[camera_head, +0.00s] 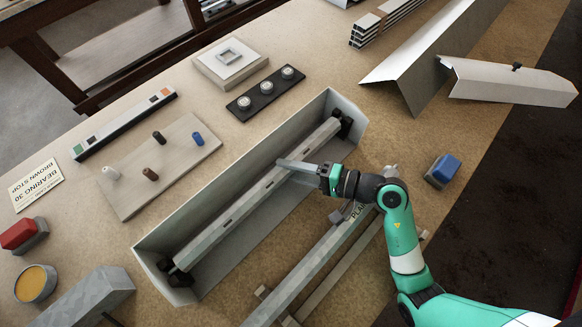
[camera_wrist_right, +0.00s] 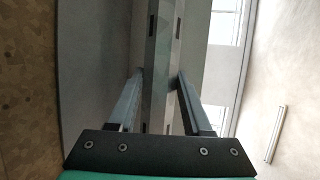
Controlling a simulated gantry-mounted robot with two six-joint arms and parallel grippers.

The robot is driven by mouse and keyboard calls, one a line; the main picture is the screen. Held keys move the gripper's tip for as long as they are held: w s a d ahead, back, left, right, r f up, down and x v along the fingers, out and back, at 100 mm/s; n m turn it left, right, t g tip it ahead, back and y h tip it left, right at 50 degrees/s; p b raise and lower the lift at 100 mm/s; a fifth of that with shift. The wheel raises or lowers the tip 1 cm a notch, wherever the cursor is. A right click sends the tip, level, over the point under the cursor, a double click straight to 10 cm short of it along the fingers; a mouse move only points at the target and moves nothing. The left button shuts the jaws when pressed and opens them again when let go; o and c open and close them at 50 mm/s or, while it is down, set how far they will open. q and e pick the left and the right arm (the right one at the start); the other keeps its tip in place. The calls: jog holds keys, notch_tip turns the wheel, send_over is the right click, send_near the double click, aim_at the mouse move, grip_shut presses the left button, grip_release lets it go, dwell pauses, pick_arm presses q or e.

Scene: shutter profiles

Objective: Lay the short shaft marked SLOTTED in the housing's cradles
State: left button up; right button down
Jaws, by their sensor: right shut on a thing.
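The short shaft (camera_head: 245,205) is a grey faceted bar with dark slots along it. It lies lengthwise inside the long open grey housing (camera_head: 215,202), its ends at the dark cradles near both end walls. Whether it is fully seated there I cannot tell. My right gripper (camera_head: 284,163) reaches over the housing's right side and is shut on the shaft, off its middle toward the far end. In the right wrist view the fingers (camera_wrist_right: 158,78) stand either side of the shaft (camera_wrist_right: 164,50). No SLOTTED label is readable. My left gripper is not in view.
Another long bar (camera_head: 310,268), with partly hidden lettering reading "PLA", lies on supports right of the housing. A blue-topped block (camera_head: 442,171) stands beyond my arm. Left of the housing are a pegged board (camera_head: 160,185) and a black strip with knobs (camera_head: 266,89).

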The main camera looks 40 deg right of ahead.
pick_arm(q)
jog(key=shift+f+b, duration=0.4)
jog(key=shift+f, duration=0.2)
pick_arm(e)
jog(key=shift+f, duration=0.75)
jog(key=shift+c, duration=1.3)
grip_release()
